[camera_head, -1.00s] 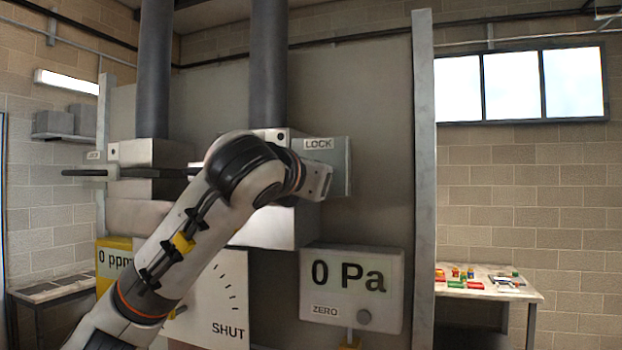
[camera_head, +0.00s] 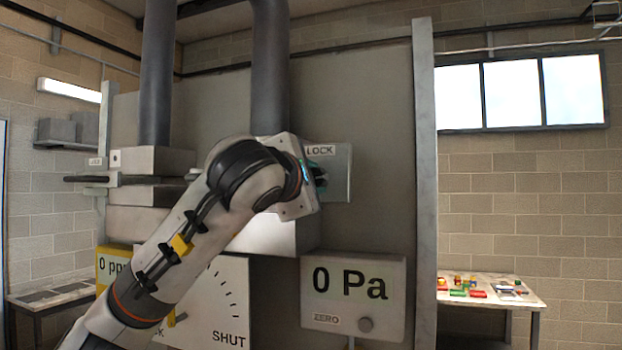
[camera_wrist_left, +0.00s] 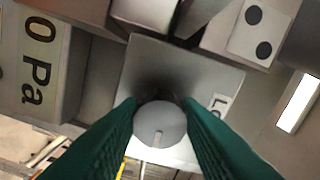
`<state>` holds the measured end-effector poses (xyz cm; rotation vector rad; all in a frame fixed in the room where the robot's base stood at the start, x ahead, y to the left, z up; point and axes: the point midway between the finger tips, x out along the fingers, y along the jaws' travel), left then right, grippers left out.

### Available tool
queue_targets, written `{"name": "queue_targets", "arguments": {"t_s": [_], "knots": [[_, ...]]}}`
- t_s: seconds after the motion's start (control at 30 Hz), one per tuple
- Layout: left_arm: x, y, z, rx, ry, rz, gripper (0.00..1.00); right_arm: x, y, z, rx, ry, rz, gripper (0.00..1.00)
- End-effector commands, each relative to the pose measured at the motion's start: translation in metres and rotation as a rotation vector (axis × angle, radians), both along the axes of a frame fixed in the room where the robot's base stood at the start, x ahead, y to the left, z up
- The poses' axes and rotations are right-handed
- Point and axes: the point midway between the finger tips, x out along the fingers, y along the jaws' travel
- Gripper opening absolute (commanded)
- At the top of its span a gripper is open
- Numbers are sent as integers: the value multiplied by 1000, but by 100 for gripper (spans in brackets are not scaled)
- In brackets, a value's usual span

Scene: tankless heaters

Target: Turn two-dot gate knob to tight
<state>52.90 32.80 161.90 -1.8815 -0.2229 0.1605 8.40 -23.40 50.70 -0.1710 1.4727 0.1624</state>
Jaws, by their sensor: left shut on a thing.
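The round grey knob (camera_wrist_left: 160,124) with a pale mark at its lower edge sits on the LOCK plate (camera_head: 341,186). In the left wrist view the plate (camera_wrist_left: 215,75) surrounds it, with the label partly hidden. My left gripper (camera_wrist_left: 160,108) has its green fingers on both sides of the knob and is shut on it. In the head view this gripper (camera_head: 318,178) reaches the plate, and my wrist hides the knob. A white plate with two black dots (camera_wrist_left: 256,32) shows beside the gate at upper right in the wrist view. My right gripper is in neither view.
A 0 Pa gauge box (camera_head: 352,292) with a ZERO button hangs below the plate. A SHUT dial (camera_head: 225,300) and a yellow ppm box (camera_head: 112,263) are lower left. A one-dot gate (camera_head: 150,160) with a rod stands left. A post (camera_head: 425,200) rises at right.

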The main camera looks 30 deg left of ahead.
Motion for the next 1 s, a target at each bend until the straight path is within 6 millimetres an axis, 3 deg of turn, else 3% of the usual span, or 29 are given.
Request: {"name": "queue_targets", "arguments": {"t_s": [0.5,1.0], "knots": [[0,0,1,413,99,0,9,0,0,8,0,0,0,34],[0,-1,0,553,134,-2,9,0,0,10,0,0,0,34]]}}
